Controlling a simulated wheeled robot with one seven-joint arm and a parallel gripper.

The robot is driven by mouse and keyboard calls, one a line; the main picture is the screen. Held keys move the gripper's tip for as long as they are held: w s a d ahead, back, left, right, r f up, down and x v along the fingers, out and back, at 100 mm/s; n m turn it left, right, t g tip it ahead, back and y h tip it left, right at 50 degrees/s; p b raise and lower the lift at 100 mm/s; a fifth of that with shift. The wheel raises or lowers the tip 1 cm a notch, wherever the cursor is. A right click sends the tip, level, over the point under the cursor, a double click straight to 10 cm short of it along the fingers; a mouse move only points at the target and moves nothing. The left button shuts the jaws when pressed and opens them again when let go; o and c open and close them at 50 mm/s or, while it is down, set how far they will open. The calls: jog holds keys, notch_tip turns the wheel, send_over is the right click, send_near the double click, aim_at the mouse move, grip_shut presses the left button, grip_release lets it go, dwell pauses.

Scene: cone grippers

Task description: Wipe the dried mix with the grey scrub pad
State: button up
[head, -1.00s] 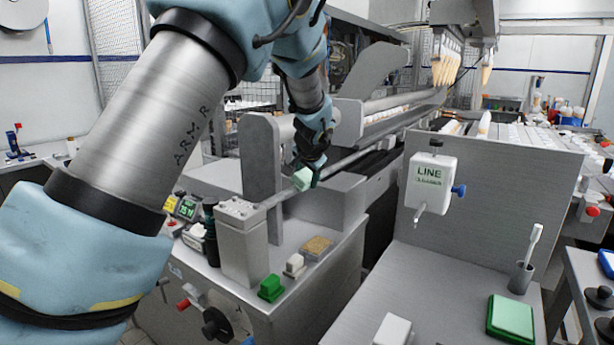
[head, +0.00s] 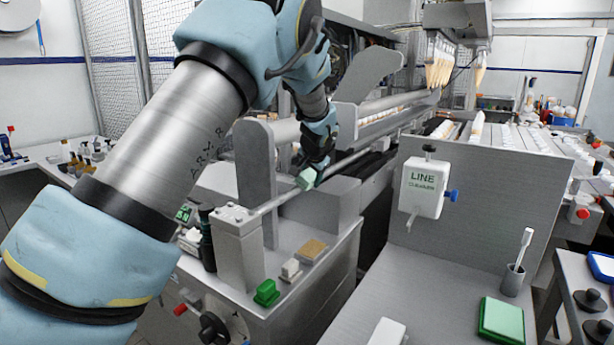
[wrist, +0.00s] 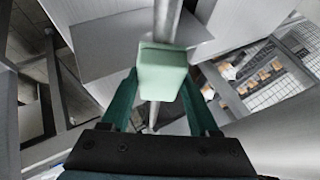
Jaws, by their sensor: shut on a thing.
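My gripper (head: 312,168) is shut on a pale green block-shaped pad (head: 306,179), also seen between the fingers in the wrist view (wrist: 162,72). The pad is over a thin metal rod (head: 345,162), which runs behind it in the wrist view (wrist: 166,22). I cannot tell whether they touch. On the metal ledge below lie a bright green block (head: 267,292), a whitish-grey block (head: 290,269) and a tan textured rectangle (head: 312,250). I cannot make out a grey scrub pad for certain, nor any dried mix.
A grey upright plate (head: 257,165) and a square metal post (head: 240,250) stand left of the pad. A green-topped tray (head: 502,320) and a brush in a cup (head: 515,278) are on the right bench.

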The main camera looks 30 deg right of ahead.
aim_at(300, 186)
jog(key=shift+w+d+f+p, duration=0.1)
jog(key=shift+w+d+p, duration=0.35)
jog(key=shift+d, duration=0.45)
jog(key=shift+w+d+r+p, duration=0.1)
jog(key=shift+w+d+p, duration=0.25)
jog(key=shift+w+d, duration=0.35)
jog(key=shift+w+d+f+p, duration=0.1)
jog(key=shift+w+d+p, duration=0.3)
jog(key=shift+d, duration=0.65)
jog(key=shift+s+a+f+b, duration=0.1)
jog(key=shift+s+a+b, duration=0.55)
jog(key=shift+a+b, duration=0.45)
jog(key=shift+s+a+b, duration=0.3)
jog(key=shift+a+b, duration=0.1)
jog(key=shift+a, duration=0.05)
jog(key=shift+s+a+b, duration=0.4)
jog(key=shift+a+b, duration=0.25)
jog(key=shift+a, duration=0.1)
jog(key=shift+s+a+b, duration=0.35)
jog(key=shift+a+b, duration=0.25)
jog(key=shift+a, duration=0.1)
jog(key=shift+s+a+b, duration=0.4)
jog(key=shift+a+b, duration=0.25)
jog(key=shift+a, duration=0.1)
jog(key=shift+s+a+b, duration=0.3)
jog(key=shift+a, duration=0.2)
jog(key=shift+s+a+b, duration=0.25)
jog(key=shift+a+b, duration=0.05)
jog(key=shift+a, duration=0.15)
